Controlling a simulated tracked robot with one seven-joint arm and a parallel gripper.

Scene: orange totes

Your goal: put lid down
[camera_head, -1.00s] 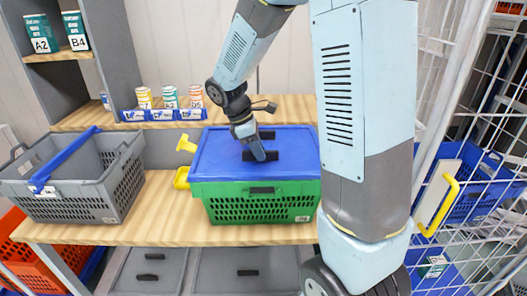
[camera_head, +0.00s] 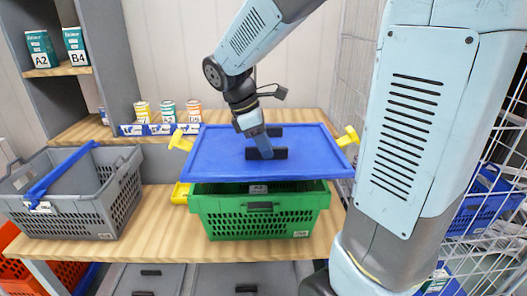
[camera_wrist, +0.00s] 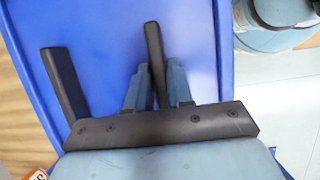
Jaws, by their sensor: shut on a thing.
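The blue lid (camera_head: 215,155) is a flat rectangular sheet with two black handles on top and yellow clips at its sides. My gripper (camera_head: 265,152) is shut on one black handle (camera_head: 283,153) of the lid. The lid is held above the green crate (camera_head: 218,224), with a dark gap between them. In the wrist view, my gripper (camera_wrist: 158,95) has its fingers on both sides of a black handle (camera_wrist: 153,45); the other handle (camera_wrist: 62,85) is free. The lid (camera_wrist: 110,30) fills most of that view. The crate's inside is hidden.
A grey crate (camera_head: 125,190) with a blue bar across it stands left on the wooden table (camera_head: 170,232). Several small cans and blue label holders (camera_head: 158,130) line the back shelf. A white wire cage (camera_head: 475,235) is at right.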

